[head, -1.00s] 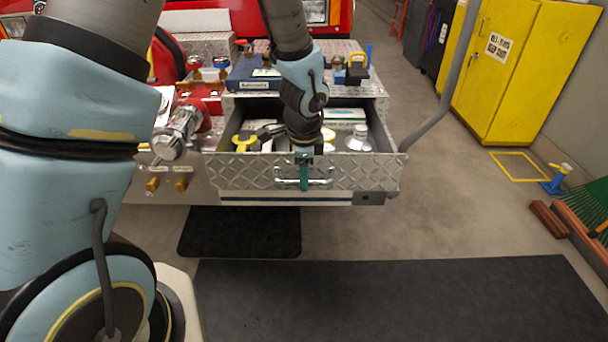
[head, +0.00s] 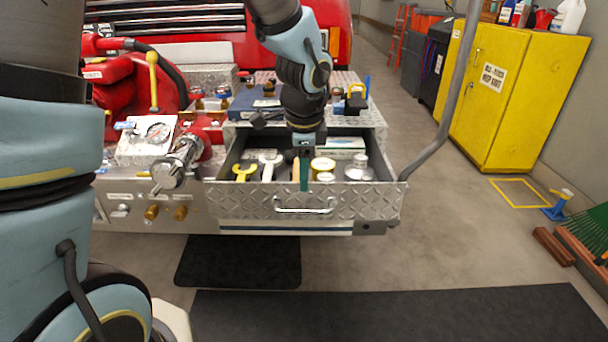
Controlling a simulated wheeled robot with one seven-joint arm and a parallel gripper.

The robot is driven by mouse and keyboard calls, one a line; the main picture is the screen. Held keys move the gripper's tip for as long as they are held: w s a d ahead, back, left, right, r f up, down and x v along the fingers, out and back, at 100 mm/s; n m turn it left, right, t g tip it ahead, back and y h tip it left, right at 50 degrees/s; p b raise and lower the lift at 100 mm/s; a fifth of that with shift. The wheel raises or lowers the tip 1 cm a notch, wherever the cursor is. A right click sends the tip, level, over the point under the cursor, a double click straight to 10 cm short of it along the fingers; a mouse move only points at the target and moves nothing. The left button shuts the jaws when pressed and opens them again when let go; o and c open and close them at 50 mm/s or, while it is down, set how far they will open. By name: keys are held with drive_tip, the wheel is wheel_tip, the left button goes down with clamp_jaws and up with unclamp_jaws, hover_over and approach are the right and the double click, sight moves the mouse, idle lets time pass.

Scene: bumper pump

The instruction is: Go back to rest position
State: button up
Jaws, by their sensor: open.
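My gripper (head: 304,175) is at the front wall of an open diamond-plate drawer (head: 358,205), in the middle of the head view. One teal finger shows, pointing down just above and behind the drawer's handle (head: 304,209). The gripper appears empty and clear of the handle. The other finger is not clearly seen. Inside the drawer are a yellow forked tool (head: 244,172), a white wrench-like tool (head: 270,164), a yellow-and-white roll (head: 322,166), a silver round fitting (head: 358,169) and a pale box (head: 345,145).
A silver nozzle or valve (head: 176,165) juts out left of the drawer. A grey curved pipe (head: 447,110) rises at its right. A yellow cabinet (head: 515,85) stands at the back right.

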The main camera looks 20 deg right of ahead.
drive_tip(key=w+a+r+n, duration=0.1)
drive_tip(key=a+n, duration=2.1)
drive_tip(key=a, duration=0.8)
drive_tip(key=shift+w+a+r+y, duration=0.25)
drive_tip(key=shift+w+a+y, duration=0.05)
drive_tip(key=shift+w, duration=0.1)
drive_tip(key=shift+o, duration=0.3)
